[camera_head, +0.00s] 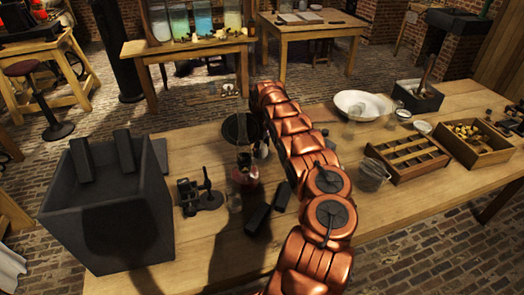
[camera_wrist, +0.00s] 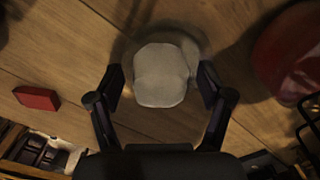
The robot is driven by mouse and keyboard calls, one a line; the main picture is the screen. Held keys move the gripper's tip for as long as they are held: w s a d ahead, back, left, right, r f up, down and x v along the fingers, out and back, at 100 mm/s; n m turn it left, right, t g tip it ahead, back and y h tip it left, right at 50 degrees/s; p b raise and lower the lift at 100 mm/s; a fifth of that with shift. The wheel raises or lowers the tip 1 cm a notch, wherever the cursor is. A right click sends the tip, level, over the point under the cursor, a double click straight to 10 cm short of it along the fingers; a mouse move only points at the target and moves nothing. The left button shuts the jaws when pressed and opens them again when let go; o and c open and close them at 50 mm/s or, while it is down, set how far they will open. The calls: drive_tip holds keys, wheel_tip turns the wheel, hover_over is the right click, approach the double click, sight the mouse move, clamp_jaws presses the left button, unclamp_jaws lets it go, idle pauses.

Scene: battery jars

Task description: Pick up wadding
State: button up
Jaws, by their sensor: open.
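The wadding (camera_wrist: 162,75) is a pale grey-white, rounded pad in the wrist view, above the wooden table top. A faint round outline, like clear glass or a shadow, surrounds it; I cannot tell which. My gripper (camera_wrist: 162,88) is open, with one dark finger on each side of the wadding. Small gaps seem to show between fingers and pad; whether either touches is unclear. In the head view my copper-coloured arm reaches over the table, and I cannot make out the gripper or the wadding clearly there.
A red rounded vessel (camera_wrist: 288,55) stands close right of my gripper; a small red block (camera_wrist: 37,98) lies to the left. On the table are a large black bin (camera_head: 110,220), a black stand (camera_head: 207,197), a glass beaker (camera_head: 373,176) and a compartment tray (camera_head: 405,160).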

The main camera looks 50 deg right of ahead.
sight(262, 145)
drive_tip(key=c, duration=1)
wheel_tip(262, 145, up, 9)
drive_tip(key=b, duration=0.3)
drive_tip(key=shift+w+f, duration=0.1)
drive_tip(key=shift+r, duration=0.65)
drive_tip(key=o, duration=0.3)
drive_tip(key=c, duration=0.4)
